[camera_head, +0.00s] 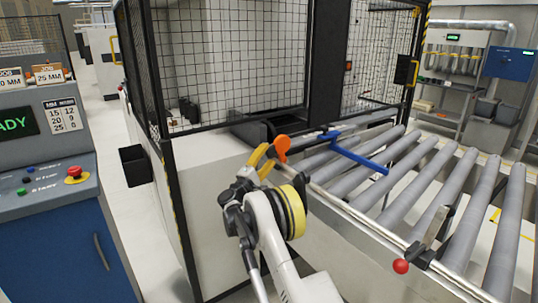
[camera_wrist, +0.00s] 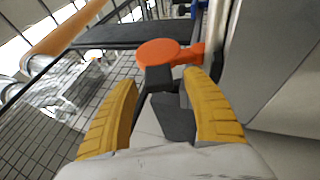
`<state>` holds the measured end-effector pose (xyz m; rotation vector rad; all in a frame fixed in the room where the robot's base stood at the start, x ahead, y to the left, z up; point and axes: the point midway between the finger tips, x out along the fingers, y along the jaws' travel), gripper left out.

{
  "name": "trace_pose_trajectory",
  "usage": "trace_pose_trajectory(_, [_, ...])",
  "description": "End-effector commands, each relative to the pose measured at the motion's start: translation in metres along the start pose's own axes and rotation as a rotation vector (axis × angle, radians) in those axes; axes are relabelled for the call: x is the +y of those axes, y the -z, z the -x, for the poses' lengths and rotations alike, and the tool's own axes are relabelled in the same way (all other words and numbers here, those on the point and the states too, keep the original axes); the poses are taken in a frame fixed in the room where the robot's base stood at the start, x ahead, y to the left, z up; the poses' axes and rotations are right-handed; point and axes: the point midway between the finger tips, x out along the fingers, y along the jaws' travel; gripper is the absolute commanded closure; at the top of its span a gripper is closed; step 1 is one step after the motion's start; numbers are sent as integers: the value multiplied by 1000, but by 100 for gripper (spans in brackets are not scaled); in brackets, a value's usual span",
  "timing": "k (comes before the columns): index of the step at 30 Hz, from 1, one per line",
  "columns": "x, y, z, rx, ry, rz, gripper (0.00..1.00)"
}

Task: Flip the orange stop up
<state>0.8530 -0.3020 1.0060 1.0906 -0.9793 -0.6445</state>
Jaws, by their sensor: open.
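The orange stop (camera_head: 282,146) stands at the near left end of the roller conveyor, by the machine's opening, in the head view. In the wrist view the stop (camera_wrist: 158,52) shows as a round orange disc with a short orange arm to its right. My gripper (camera_head: 264,162) is right beside the stop in the head view. In the wrist view its yellow fingers (camera_wrist: 161,78) are apart, with the disc just beyond the gap between their tips. Nothing is held. I cannot tell whether a finger touches the stop.
A blue bar (camera_head: 358,157) lies over the conveyor rollers (camera_head: 412,187). A lever with a red ball (camera_head: 401,266) is on the near rail. Mesh guarding (camera_head: 230,60) rises behind my gripper. A control console (camera_head: 45,150) stands at left. An orange-brown bar (camera_wrist: 65,30) crosses the wrist view's upper left.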

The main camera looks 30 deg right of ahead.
Motion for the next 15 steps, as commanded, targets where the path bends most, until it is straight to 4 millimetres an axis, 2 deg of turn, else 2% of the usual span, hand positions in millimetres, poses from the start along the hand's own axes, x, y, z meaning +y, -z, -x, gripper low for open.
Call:
trace_pose_trajectory(9, [0, 1, 70, 3, 0, -1, 42])
trace_pose_trajectory(15, [1, 0, 100, 2, -1, -1, 42])
